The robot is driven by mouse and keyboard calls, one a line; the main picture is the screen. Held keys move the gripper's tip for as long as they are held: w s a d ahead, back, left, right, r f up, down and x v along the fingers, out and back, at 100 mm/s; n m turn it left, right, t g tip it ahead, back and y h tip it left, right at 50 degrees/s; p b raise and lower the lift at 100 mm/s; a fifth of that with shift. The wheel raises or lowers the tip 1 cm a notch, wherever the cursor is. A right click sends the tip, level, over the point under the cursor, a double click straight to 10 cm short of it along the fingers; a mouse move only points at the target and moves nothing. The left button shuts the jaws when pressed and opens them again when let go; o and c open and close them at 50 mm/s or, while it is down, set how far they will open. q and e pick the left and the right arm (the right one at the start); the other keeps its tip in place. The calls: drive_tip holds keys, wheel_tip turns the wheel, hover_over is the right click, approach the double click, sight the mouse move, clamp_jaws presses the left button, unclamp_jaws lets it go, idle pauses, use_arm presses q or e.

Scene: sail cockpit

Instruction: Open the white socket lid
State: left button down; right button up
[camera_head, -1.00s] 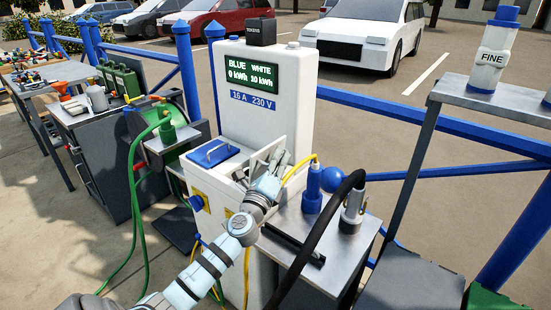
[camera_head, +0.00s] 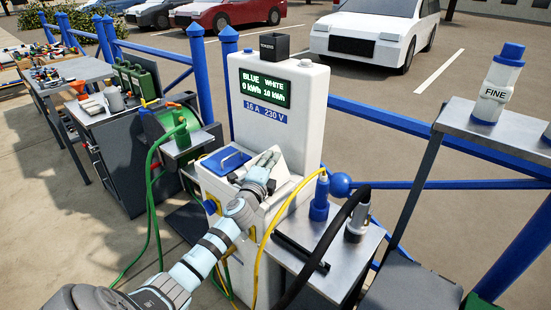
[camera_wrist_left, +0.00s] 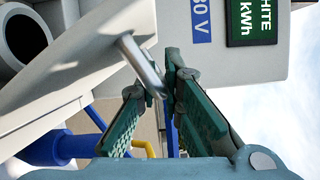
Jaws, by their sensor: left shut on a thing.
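The white socket lid (camera_wrist_left: 85,65) is a pale tilted panel in the left wrist view, standing raised with a dark round socket opening (camera_wrist_left: 25,35) beside it. A grey metal handle bar (camera_wrist_left: 141,66) sticks out from the lid. My left gripper (camera_wrist_left: 158,78) has its green-padded fingers closed around the end of this bar. My gripper partly hides the white lid there. My right gripper is not in view.
A side table to the right holds a blue plug (camera_head: 320,197) with a yellow cable and a grey plug (camera_head: 358,221) with a thick black cable. A green cable reel (camera_head: 180,125) stands left. Blue railings (camera_head: 400,122) run behind the pedestal.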

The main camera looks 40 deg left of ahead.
use_arm(q)
drive_tip(key=shift+a, duration=0.15)
idle(0.3)
drive_tip(key=c, duration=1.7)
unclamp_jaws()
drive_tip(key=v, duration=1.2)
drive_tip(key=shift+f, duration=0.1)
